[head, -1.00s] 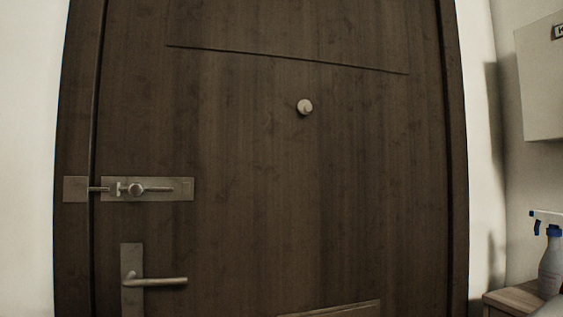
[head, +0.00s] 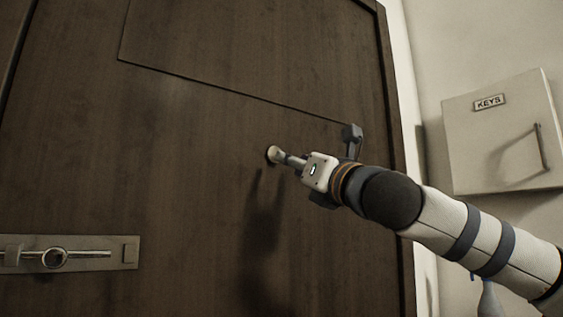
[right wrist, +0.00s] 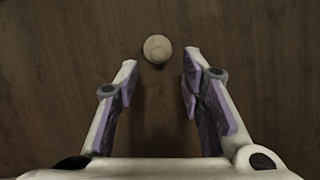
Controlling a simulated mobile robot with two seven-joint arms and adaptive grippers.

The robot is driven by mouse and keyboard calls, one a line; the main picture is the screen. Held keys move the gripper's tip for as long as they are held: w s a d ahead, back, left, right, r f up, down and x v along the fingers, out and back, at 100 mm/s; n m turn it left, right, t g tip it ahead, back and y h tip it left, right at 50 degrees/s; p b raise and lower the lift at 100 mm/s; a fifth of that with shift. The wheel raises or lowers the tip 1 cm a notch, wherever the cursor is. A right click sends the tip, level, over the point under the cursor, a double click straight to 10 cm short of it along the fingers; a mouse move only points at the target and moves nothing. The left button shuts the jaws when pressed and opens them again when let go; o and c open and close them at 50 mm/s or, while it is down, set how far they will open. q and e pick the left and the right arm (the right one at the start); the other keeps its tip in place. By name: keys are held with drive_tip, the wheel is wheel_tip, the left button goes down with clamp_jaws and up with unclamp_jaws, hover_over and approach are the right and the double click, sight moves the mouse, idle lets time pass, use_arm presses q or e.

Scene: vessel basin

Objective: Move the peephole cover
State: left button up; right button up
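The peephole cover (head: 273,153) is a small round pale disc on the dark wooden door. In the right wrist view the cover (right wrist: 157,48) lies just beyond and between the fingertips of the open gripper (right wrist: 158,72), with a gap on both sides. Whether a finger touches it cannot be told. My left gripper is not in view.
The brown door (head: 180,190) fills most of the head view. A slide bolt (head: 70,253) is at lower left. A pale key box (head: 503,130) hangs on the wall at right. A spray bottle (head: 487,300) is partly hidden behind my right arm.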

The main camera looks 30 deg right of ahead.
drive_tip(key=x, duration=0.4)
drive_tip(key=shift+w+a+r, duration=0.1)
drive_tip(key=shift+w, duration=0.15)
clamp_jaws()
drive_tip(key=shift+a, duration=0.1)
drive_tip(key=a+m+h, duration=0.1)
drive_tip(key=m, duration=0.2)
drive_tip(key=r+m+g+h, duration=0.1)
drive_tip(key=m+h, duration=0.1)
drive_tip(key=m, duration=0.2)
drive_tip(key=a+m+g+h, duration=0.1)
drive_tip(key=m+h, duration=0.1)
drive_tip(key=m, duration=0.2)
drive_tip(key=shift+s+a+r, duration=0.15)
drive_tip(key=shift+a, duration=0.2)
drive_tip(key=m, duration=0.2)
drive_tip(key=r+m+g, duration=0.1)
drive_tip(key=m, duration=0.1)
drive_tip(key=shift+a+g+h, duration=0.3)
drive_tip(key=shift+a+h, duration=0.1)
drive_tip(key=shift+a+r+m+g, duration=0.1)
drive_tip(key=shift+r+m+g, duration=0.25)
drive_tip(key=shift+m, duration=0.45)
drive_tip(key=shift+a+r+m+g, duration=0.1)
drive_tip(key=shift+r+m+g, duration=0.2)
drive_tip(key=shift+m, duration=0.5)
